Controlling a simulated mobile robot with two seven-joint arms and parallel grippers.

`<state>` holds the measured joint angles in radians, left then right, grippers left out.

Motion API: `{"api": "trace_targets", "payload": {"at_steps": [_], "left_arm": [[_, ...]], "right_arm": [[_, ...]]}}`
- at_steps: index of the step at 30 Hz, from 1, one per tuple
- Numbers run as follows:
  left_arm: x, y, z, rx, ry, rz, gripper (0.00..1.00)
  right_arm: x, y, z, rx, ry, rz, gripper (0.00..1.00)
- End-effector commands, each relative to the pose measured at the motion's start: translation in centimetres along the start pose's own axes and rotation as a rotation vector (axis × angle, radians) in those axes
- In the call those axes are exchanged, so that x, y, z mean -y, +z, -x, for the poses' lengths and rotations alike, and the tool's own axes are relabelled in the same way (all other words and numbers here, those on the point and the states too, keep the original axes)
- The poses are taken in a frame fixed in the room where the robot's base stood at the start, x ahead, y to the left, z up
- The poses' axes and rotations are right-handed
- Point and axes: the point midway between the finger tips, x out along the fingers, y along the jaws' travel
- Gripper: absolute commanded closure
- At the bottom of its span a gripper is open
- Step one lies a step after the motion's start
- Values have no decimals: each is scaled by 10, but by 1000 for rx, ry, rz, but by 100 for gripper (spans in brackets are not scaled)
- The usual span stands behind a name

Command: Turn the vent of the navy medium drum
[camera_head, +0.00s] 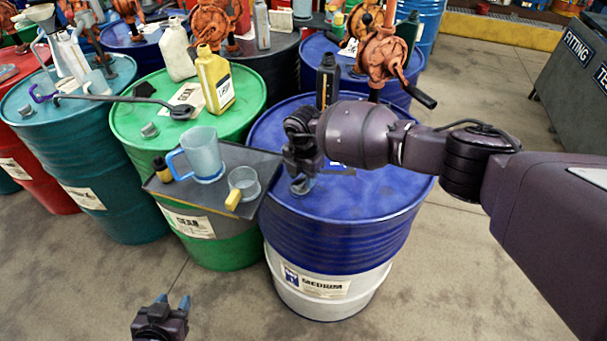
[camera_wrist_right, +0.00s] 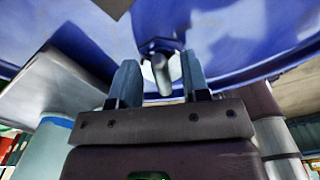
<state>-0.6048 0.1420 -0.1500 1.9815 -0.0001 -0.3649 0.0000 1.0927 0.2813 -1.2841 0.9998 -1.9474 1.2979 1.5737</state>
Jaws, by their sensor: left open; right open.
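The navy medium drum (camera_head: 335,235) stands at the centre, with a blue top, a white lower band and a MEDIUM label. My right gripper (camera_head: 303,184) is over the left part of its top, pointing down. In the right wrist view, the vent (camera_wrist_right: 161,72), a small grey metal fitting, shows on the blue top between the two open fingers of this gripper (camera_wrist_right: 160,80). I cannot tell whether either finger touches it. In the head view the gripper hides the vent. My left gripper (camera_head: 172,303) is open and empty at the bottom, over the floor.
A dark tray (camera_head: 205,203) beside the drum's left edge holds a blue-handled jug (camera_head: 204,157) and a yellow-handled cup (camera_head: 243,183). A dark bottle (camera_head: 327,82) and orange pump (camera_head: 383,55) stand behind.

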Motion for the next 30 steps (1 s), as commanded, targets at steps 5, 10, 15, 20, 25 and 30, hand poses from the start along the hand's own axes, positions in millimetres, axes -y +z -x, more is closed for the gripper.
{"api": "trace_targets", "payload": {"at_steps": [5,10,15,20,25,30], "left_arm": [[0,0,0,0,0,0,57],[0,-1,0,-1,0,0,57],[0,0,-1,-1,0,0,57],[0,2,-2,-2,0,0,57],[0,2,-2,-2,0,0,57],[0,2,-2,-2,0,0,57]], "right_arm": [[0,0,6,1,1,1,57],[0,1,30,1,2,2,57],[0,1,62,1,3,1,57],[0,1,87,2,1,1,57],[0,0,103,1,1,0,57],[0,0,108,0,0,0,57]]}}
